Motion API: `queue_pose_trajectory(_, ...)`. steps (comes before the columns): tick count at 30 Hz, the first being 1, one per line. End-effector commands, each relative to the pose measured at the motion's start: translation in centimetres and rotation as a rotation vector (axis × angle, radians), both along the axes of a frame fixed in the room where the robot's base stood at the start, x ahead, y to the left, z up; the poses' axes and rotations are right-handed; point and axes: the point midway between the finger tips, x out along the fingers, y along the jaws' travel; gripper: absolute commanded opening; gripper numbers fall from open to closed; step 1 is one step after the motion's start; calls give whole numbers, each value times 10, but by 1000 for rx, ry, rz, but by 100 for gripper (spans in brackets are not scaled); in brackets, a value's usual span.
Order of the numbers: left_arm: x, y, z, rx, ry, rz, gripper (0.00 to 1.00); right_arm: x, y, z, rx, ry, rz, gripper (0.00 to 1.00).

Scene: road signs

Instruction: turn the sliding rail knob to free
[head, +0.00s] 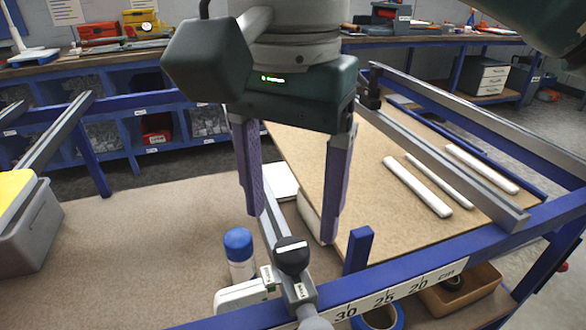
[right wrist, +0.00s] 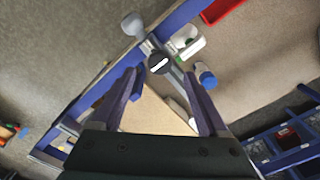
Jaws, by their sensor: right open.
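The rail knob (head: 292,256) is round and black with a white bar mark on top. It sits on a grey sliding rail (head: 271,222) near the blue scale beam. Two small labels stand beside it, too small to read surely. In the head view the white mark lies roughly sideways. My right gripper (head: 292,226) points down, open and empty, its purple fingers above and behind the knob. In the right wrist view the knob (right wrist: 158,62) shows between and beyond the fingertips (right wrist: 160,74), apparently untouched. My left gripper is not in view.
A blue-capped bottle (head: 240,254) and a white item (head: 241,296) stand left of the knob. A blue post (head: 358,249) rises to its right. The blue beam (head: 430,270) bears a centimetre scale. White strips (head: 417,187) lie on the brown board (head: 365,208). A grey bin (head: 28,230) is far left.

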Motion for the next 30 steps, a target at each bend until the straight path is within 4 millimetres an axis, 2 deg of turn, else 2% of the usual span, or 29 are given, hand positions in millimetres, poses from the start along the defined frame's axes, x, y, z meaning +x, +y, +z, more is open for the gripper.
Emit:
queue_pose_trajectory(3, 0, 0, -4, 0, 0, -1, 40, 0, -1, -23, -2, 2, 0, 77)
queue_pose_trajectory(7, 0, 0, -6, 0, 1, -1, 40, 0, -1, -39, -1, 2, 0, 77)
queue_pose_trajectory(12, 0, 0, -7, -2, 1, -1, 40, 0, 0, -47, 0, 0, 1, 77)
queue_pose_trajectory(19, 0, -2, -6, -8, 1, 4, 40, 0, 0, -47, 1, 0, 2, 76)
queue_pose_trajectory(30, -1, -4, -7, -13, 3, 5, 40, 0, 0, -47, 1, 0, 2, 34)
